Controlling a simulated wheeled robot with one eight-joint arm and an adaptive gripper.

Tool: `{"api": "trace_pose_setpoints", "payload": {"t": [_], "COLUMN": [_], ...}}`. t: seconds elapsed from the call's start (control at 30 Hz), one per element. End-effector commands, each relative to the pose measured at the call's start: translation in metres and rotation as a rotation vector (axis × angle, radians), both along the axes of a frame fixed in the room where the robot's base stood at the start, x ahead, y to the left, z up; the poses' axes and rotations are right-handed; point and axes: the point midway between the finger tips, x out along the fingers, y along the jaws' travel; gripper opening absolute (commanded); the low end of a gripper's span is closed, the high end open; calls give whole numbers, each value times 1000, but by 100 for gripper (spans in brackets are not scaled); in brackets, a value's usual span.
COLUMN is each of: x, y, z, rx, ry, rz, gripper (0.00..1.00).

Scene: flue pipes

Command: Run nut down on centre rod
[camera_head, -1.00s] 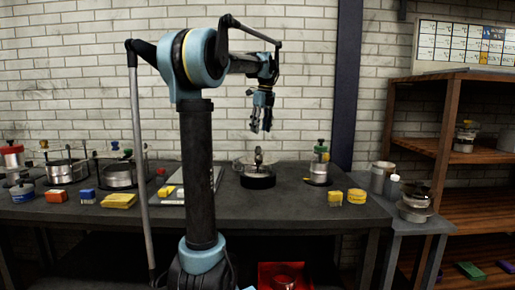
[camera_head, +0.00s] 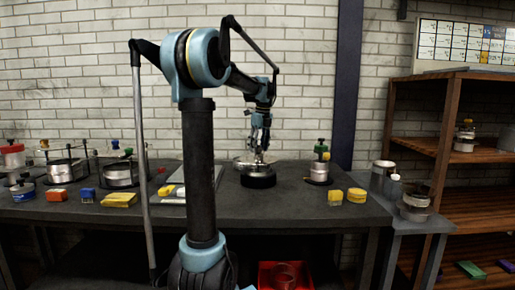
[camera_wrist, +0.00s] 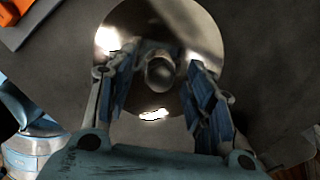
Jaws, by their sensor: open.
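A shiny round metal piece on a dark round base (camera_head: 258,181) stands on the bench behind my arm's column. In the wrist view its polished disc (camera_wrist: 205,40) lies below my gripper, with a rounded upright part (camera_wrist: 160,72) at its middle. My gripper (camera_head: 260,150) points down right above it. In the wrist view my gripper (camera_wrist: 158,95) is open, with one blue-padded finger on each side of the upright part. I cannot tell whether the fingers touch it. The nut and the rod's thread cannot be made out separately.
A metal can with a green-topped post (camera_head: 320,168) stands to the right, with yellow blocks (camera_head: 345,196) in front of it. Metal rings with rods (camera_head: 120,173) and small coloured blocks line the bench's left. A red bin (camera_head: 285,275) is below.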

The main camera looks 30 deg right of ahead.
Motion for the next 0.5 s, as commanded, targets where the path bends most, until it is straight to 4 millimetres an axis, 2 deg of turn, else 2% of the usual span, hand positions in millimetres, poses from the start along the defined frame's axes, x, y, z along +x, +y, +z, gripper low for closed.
{"api": "trace_pose_setpoints", "payload": {"t": [0.03, 0.07, 0.2, 0.27, 0.5], "x": [0, 0, -1, -1, -1], "y": [0, 0, -1, -1, 0], "z": [0, 0, 0, 0, 0], "rx": [0, 0, 0, 0, 0], "ry": [0, 0, 0, 0, 0], "rz": [0, -1, -2, -2, -37], "gripper": [48, 44, 12, 0, 0]}}
